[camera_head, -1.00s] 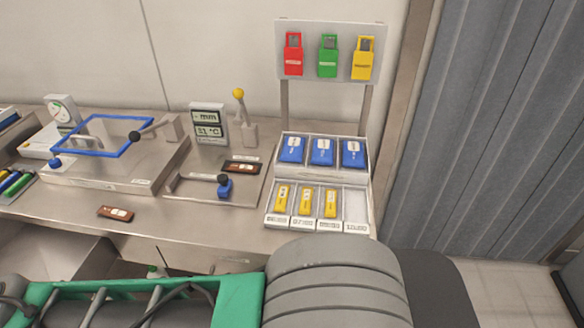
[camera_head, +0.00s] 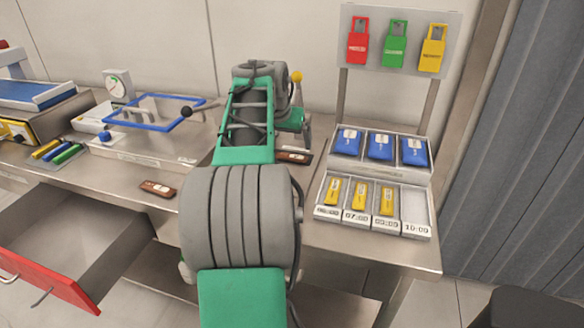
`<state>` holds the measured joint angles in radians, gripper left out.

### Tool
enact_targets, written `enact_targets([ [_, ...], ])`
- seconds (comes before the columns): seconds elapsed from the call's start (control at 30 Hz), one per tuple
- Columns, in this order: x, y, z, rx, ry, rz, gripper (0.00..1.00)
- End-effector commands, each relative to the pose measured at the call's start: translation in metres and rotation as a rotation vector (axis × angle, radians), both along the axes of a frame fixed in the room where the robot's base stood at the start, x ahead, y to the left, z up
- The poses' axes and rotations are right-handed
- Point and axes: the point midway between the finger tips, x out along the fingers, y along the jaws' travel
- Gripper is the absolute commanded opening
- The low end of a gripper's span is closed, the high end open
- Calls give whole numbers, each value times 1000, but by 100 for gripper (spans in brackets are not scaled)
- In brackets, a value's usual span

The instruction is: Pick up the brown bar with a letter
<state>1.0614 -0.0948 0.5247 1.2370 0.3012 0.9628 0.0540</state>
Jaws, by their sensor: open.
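A brown bar with a pale label (camera_head: 158,188) lies flat near the front edge of the steel bench, left of my arm. A second brown bar (camera_head: 294,156) lies further back, just right of my arm and partly covered by it. The markings on both labels are too small to read. My arm reaches over the bench and bends at its grey joint near the back wall. My gripper is hidden behind the arm, so I cannot see its fingers or what is between them.
A blue-framed device (camera_head: 130,112) and a dial gauge (camera_head: 118,85) stand left of my arm. A rack (camera_head: 428,160) of blue and yellow packets is at right, below a tag board (camera_head: 440,60). An open red-fronted drawer (camera_head: 40,280) juts out at lower left.

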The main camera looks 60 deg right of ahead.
Motion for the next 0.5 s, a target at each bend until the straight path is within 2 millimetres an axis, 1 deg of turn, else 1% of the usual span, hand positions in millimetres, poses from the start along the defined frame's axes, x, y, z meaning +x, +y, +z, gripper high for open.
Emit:
enact_targets([
  [0.03,-4,-6,-6,1,0,-12,100],
  [0.1,-3,-10,-13,0,0,-13,100],
  [0.27,0,-17,-29,-1,-1,-9,100],
  [0.4,3,-24,-53,0,-1,-8,100],
  [0.5,4,-32,-65,-2,-2,-8,100],
])
